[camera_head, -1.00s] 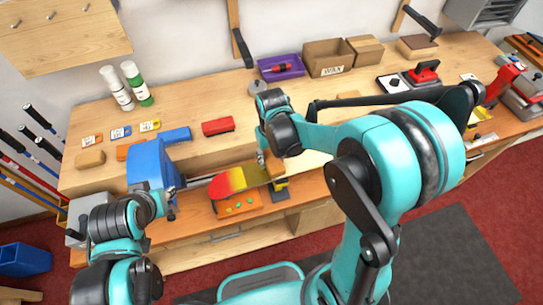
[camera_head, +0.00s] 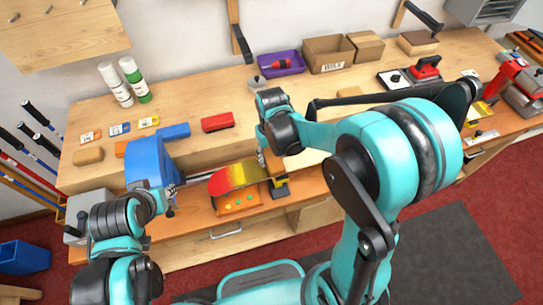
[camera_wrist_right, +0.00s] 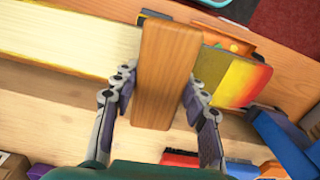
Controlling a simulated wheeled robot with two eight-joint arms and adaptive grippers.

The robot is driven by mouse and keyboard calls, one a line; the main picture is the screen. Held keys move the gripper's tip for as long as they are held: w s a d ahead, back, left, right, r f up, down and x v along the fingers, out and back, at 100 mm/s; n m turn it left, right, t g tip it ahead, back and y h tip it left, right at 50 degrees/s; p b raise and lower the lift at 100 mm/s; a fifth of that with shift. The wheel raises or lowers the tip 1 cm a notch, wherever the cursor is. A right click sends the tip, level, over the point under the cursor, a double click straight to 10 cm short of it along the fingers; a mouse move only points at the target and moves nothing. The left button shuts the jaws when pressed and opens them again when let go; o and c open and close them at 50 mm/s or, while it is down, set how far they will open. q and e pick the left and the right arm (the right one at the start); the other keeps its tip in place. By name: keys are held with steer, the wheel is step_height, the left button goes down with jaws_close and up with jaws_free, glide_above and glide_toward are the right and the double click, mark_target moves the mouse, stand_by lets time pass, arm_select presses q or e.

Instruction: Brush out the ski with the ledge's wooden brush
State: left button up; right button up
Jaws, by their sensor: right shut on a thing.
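The ski lies along the bench front. Its red, yellow and green tip end (camera_head: 233,179) shows beside the blue vise (camera_head: 148,162); its pale base (camera_wrist_right: 60,38) runs left in the right wrist view. My right gripper (camera_wrist_right: 155,95) is shut on the wooden brush (camera_wrist_right: 167,70), a plain wooden block between its two fingers. The brush lies across the ski near the coloured end; whether it touches the ski I cannot tell. Its underside is hidden. In the head view my right gripper (camera_head: 268,152) is over the ski. My left gripper (camera_head: 164,205) is near the vise, its fingers unclear.
An orange tray (camera_head: 238,201) sits below the ski tip. On the raised ledge are a red brush (camera_head: 217,122), a wooden block (camera_head: 88,156), spray bottles (camera_head: 134,78), a purple bin (camera_head: 281,65) and a cardboard box (camera_head: 328,57). A red iron (camera_head: 427,68) stands farther right.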

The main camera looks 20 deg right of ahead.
steer(key=shift+f+b, duration=0.65)
steer(key=shift+f, duration=0.2)
steer(key=shift+d, duration=0.1)
